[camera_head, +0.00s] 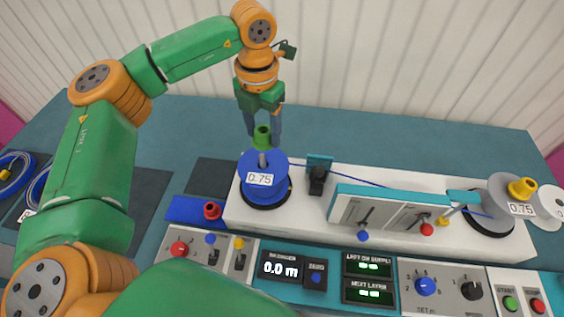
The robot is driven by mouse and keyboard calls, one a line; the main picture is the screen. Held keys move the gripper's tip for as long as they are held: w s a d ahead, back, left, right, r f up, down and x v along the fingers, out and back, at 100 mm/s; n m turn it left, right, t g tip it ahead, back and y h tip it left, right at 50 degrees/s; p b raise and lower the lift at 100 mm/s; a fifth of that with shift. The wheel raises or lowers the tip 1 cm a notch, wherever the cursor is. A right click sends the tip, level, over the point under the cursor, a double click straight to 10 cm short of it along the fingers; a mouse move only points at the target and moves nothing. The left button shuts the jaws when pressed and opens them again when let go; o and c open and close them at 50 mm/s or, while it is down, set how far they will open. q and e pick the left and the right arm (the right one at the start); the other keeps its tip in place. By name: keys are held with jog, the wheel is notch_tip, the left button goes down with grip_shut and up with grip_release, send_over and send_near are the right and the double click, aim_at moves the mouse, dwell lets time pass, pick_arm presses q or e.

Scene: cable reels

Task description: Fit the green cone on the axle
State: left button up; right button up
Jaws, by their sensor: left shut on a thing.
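The green cone (262,137) is between the fingers of my left gripper (262,130), which is shut on it. The cone is upright at the top of the axle (262,160), over the blue reel (264,181) labelled 0.75. Whether the cone is around the axle's tip or just above it, I cannot tell. My right gripper is not in view.
A red cone (212,210) stands on a blue tray (184,209) left of the white machine base (236,212). A grey reel (496,189) with a yellow cone (522,188) is at the right. A control panel with knobs and displays runs along the front.

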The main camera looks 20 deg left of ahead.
pick_arm(q)
jog(key=shift+w+r, duration=0.35)
jog(key=shift+w, duration=0.05)
jog(key=shift+a+f, duration=0.15)
jog(key=shift+f, duration=0.05)
jog(key=f+b, duration=0.1)
jog(key=a+f+b, duration=0.1)
jog(key=f+b, duration=0.1)
jog(key=shift+s+a+f, duration=0.25)
jog(key=shift+a+f, duration=0.05)
jog(key=shift+f, duration=0.05)
jog(key=shift+d+f+b, duration=0.15)
jog(key=shift+f+b, duration=0.1)
jog(key=shift+b, duration=0.1)
jog(key=shift+w+d, duration=0.1)
jog(key=shift+d, duration=0.1)
jog(key=shift+a, duration=0.1)
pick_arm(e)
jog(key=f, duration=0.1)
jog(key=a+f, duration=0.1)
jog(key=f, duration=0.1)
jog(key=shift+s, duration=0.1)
pick_arm(q)
jog(key=shift+f, duration=0.15)
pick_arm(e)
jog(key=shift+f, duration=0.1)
